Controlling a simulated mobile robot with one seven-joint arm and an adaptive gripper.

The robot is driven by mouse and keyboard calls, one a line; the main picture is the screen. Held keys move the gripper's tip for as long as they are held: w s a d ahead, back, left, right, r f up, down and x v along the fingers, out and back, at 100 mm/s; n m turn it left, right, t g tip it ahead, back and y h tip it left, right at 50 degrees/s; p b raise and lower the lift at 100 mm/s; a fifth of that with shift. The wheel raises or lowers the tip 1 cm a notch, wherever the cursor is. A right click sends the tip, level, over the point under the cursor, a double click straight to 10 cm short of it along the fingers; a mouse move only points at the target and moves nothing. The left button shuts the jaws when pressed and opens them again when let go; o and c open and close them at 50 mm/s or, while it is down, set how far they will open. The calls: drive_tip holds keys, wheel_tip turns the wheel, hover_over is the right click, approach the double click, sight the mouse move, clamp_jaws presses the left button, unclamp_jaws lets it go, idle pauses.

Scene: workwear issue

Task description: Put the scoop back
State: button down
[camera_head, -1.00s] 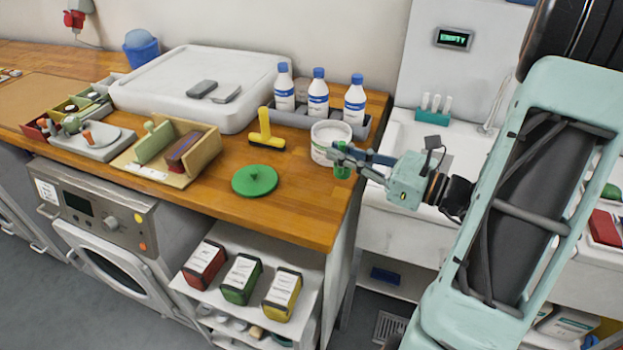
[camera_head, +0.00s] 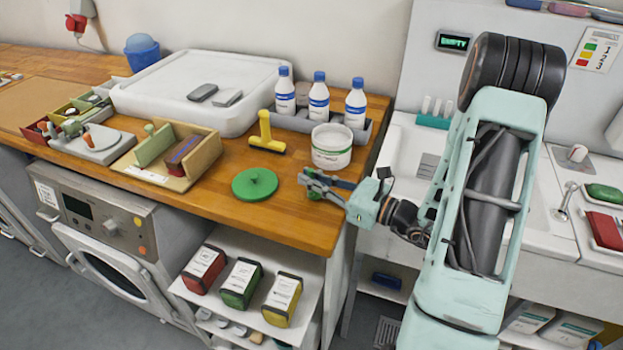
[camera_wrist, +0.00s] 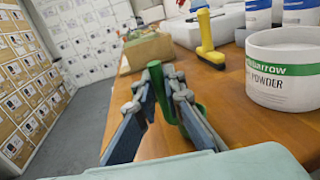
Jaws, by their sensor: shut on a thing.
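My gripper (camera_head: 312,184) is shut on the green scoop (camera_head: 317,195) near the counter's right end. The fingers hide much of the scoop in the head view. In the wrist view, the scoop (camera_wrist: 157,86) shows as a green upright part between the fingers, with more green beside the right finger. The white powder tub (camera_head: 331,158) stands open behind and to the right of my gripper, apart from it. It also shows at the right of the wrist view (camera_wrist: 281,92). A round green lid (camera_head: 255,184) with a knob lies on the counter left of my gripper.
A wooden holder (camera_head: 200,160) stands left of the lid. The wooden counter's front edge (camera_head: 270,233) is bare, and a sink unit lies right.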

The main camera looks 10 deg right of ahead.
drive_tip(key=c, duration=2.5)
unclamp_jaws()
drive_tip(key=shift+f, duration=0.2)
drive_tip(key=o, duration=0.5)
drive_tip(key=shift+r, duration=0.25)
drive_tip(key=b+v, duration=0.1)
drive_tip(key=v, duration=1.1)
